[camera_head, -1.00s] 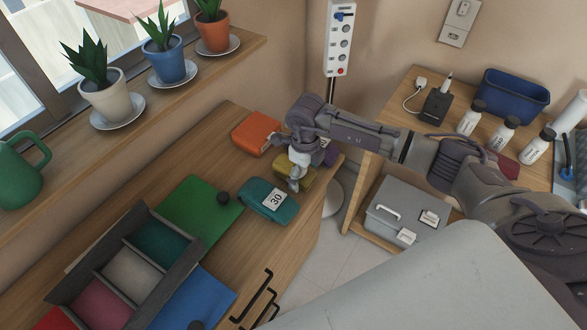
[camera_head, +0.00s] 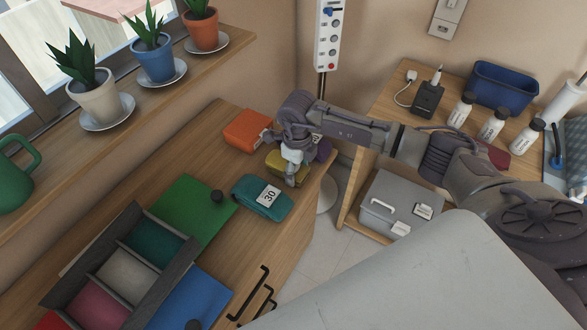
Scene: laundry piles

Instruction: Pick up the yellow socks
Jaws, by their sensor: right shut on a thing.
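The yellow socks (camera_head: 275,161) are a small folded yellow bundle on the wooden counter, between an orange bundle (camera_head: 247,131) and a teal bundle (camera_head: 261,197) with a "30" label. My right gripper (camera_head: 291,178) comes in from the right and points down over the yellow socks. It is shut on them; its fingers and wrist hide part of the bundle. I cannot tell whether the socks are clear of the counter. A purple bundle (camera_head: 323,149) shows partly behind the gripper. My left gripper is not in view.
A divided box (camera_head: 72,262) with colored compartments stands at the lower left, beside a green lid (camera_head: 190,215) and a blue lid (camera_head: 196,298). Potted plants line the sill. A side table (camera_head: 407,100) with bottles stands right.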

